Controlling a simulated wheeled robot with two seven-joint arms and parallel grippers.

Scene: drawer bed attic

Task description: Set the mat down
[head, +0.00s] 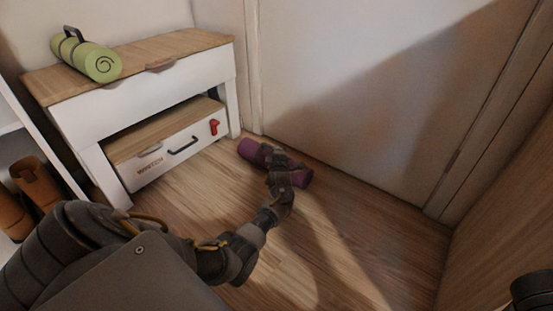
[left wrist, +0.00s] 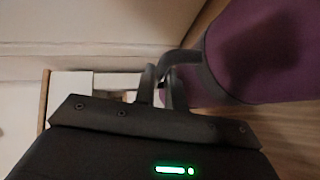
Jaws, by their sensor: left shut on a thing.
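A purple rolled mat (head: 250,151) is low over the wood floor in front of the white wall, right of the drawer unit. I cannot tell whether it touches the floor. My left gripper (head: 278,160) is over its middle and hides part of it. In the left wrist view the purple mat (left wrist: 262,50) fills the upper right, and the fingers of my left gripper (left wrist: 165,85) are closed on its dark carrying strap (left wrist: 188,60). A second, green rolled mat (head: 100,62) with a dark strap lies on the wooden top of the white unit. My right gripper is not in view.
The white unit (head: 150,98) has a low drawer (head: 165,157) with a dark handle and a red tag. Brown boots (head: 36,185) stand on a shelf at the left. The floor (head: 335,245) right of and before the purple mat is clear, bounded by walls.

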